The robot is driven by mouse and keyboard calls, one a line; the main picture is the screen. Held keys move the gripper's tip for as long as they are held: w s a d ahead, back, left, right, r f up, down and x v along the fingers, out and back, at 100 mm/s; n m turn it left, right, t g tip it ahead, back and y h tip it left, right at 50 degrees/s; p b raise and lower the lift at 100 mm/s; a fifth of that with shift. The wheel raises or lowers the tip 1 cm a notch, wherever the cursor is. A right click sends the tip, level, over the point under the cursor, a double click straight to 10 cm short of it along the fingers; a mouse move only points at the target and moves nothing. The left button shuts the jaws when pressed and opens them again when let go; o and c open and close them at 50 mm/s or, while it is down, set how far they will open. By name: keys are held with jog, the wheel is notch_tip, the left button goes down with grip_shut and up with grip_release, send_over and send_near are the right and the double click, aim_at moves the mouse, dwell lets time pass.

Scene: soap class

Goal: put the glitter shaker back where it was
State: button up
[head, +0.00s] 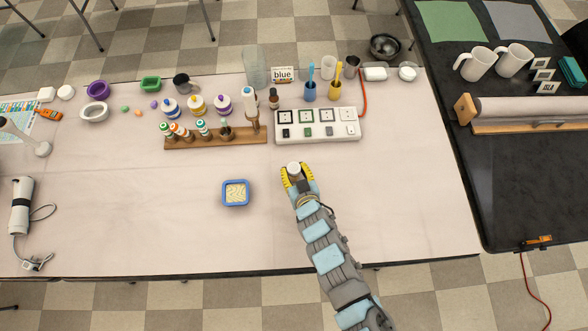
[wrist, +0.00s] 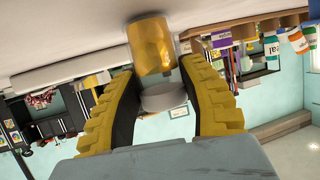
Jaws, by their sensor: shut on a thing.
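My gripper (head: 298,178) is over the middle of the table, shut on the glitter shaker. The shaker's white cap (head: 294,168) shows between the yellow fingers in the head view. In the wrist view the picture is upside down, and the gold shaker body (wrist: 151,45) and its pale lid (wrist: 162,97) show between the two finger pads (wrist: 160,100). The shaker looks upright. I cannot tell whether its base touches the table. The wooden bottle rack (head: 190,144) stands behind and left of my gripper, holding several bottles.
A blue mold with pale, patterned contents (head: 236,193) lies left of my gripper. Cups with brushes, bottles and bowls line the back. The table's front and right are clear.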

jog(key=o, duration=0.9)
jog(key=shift+f, duration=0.1)
